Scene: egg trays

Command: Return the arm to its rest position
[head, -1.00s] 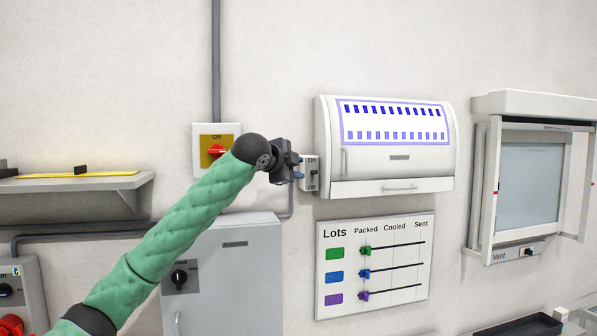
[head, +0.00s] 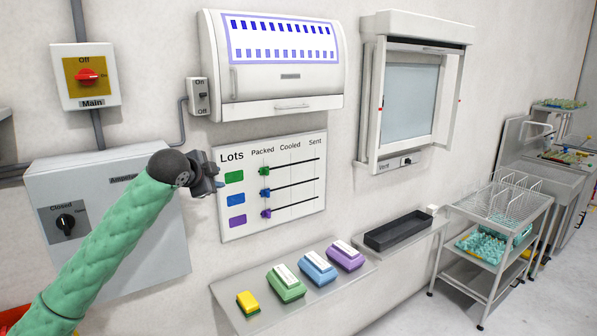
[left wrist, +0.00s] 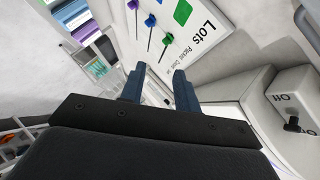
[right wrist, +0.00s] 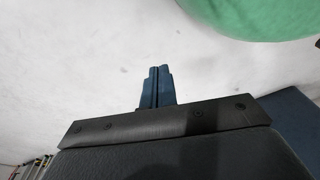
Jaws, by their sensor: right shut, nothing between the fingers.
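My left arm, in a green sleeve, reaches in from the left of the head view. Its gripper (head: 218,175) is in front of the wall, below the white On/Off switch box (head: 199,96) and left of the Lots board (head: 290,215). In the left wrist view the two blue fingers (left wrist: 157,80) stand apart with nothing between them, so it is open. The switch box (left wrist: 300,112) shows there at the right, apart from the fingers. My right gripper (right wrist: 157,72) shows only in the right wrist view, its fingers together and empty.
A grey cabinet (head: 110,255) is on the wall behind the left arm. Below the board, a shelf (head: 240,322) holds yellow, green, blue and purple blocks. A dark tray (head: 398,230) and a wire-rack trolley (head: 490,262) are further right. Floor shows at the right.

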